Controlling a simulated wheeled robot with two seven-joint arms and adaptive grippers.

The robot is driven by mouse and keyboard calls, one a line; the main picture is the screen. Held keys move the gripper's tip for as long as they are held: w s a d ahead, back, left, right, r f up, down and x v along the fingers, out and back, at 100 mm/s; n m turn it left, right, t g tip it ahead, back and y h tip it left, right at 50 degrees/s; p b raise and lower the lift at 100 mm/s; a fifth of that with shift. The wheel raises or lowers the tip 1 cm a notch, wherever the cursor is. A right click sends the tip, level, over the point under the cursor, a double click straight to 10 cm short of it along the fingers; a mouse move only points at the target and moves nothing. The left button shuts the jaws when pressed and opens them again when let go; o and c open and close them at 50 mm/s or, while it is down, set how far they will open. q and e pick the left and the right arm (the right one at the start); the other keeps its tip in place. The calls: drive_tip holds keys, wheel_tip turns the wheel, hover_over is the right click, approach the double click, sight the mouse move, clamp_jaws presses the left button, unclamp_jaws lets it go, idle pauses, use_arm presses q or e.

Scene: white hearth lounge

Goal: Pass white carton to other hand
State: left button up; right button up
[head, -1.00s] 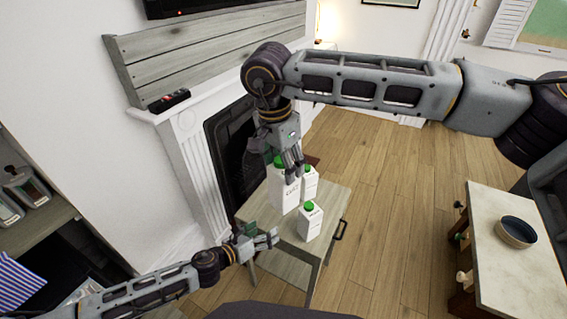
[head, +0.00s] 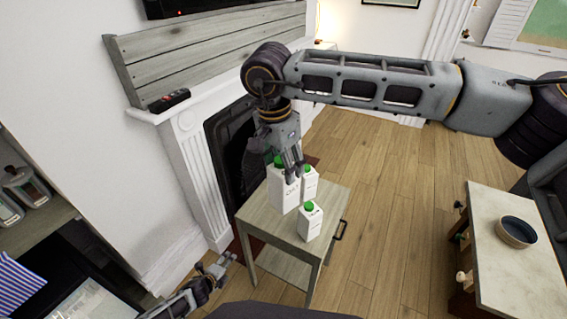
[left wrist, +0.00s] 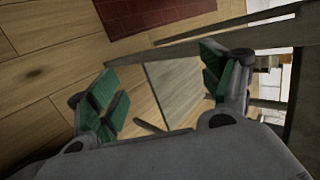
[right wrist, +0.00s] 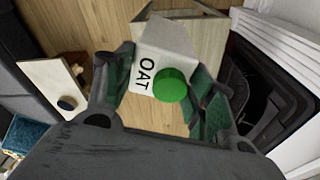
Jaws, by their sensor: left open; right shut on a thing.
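Three white cartons with green caps are at the small grey-wood table (head: 258,225). My right gripper (head: 291,174) is shut on the largest-looking white carton (head: 283,195), near its top. In the right wrist view this carton (right wrist: 165,45) shows "OAT" and its green cap between the fingers. Whether its base touches the table is hard to tell. A second carton (head: 310,184) stands just behind it to the right, and a third carton (head: 310,224) stands in front. My left gripper (head: 222,266) is open and empty, low at the table's left; its spread fingers also show in the left wrist view (left wrist: 168,90).
The white fireplace (head: 190,160) rises left of the small table. A light-topped table (head: 510,275) with a dark bowl (head: 517,232) stands at the right. A shelf with bottles (head: 40,220) is at the left. Wooden floor (head: 390,220) is clear between the tables.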

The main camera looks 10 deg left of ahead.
use_arm(q)
drive_tip(key=s+a+f+n+g+y, duration=0.1)
drive_tip(key=s+a+f+n+g, duration=0.15)
drive_tip(key=s+f+n, duration=0.35)
drive_tip(key=s+a+f+n+g+y, duration=0.1)
drive_tip(key=s+a+f+n, duration=0.25)
drive_tip(key=s+f, duration=0.55)
drive_tip(key=s+d+f+n+g, duration=0.2)
drive_tip(key=s+f+n, duration=0.2)
drive_tip(key=s, duration=0.7)
drive_tip(key=s+d+f+n+g, duration=0.2)
drive_tip(key=s+f+n, duration=0.3)
drive_tip(key=s, duration=0.6)
drive_tip(key=shift+s+d+g, duration=0.2)
drive_tip(key=shift+s+g, duration=0.15)
drive_tip(key=shift+s, duration=0.05)
drive_tip(key=shift+n, duration=0.25)
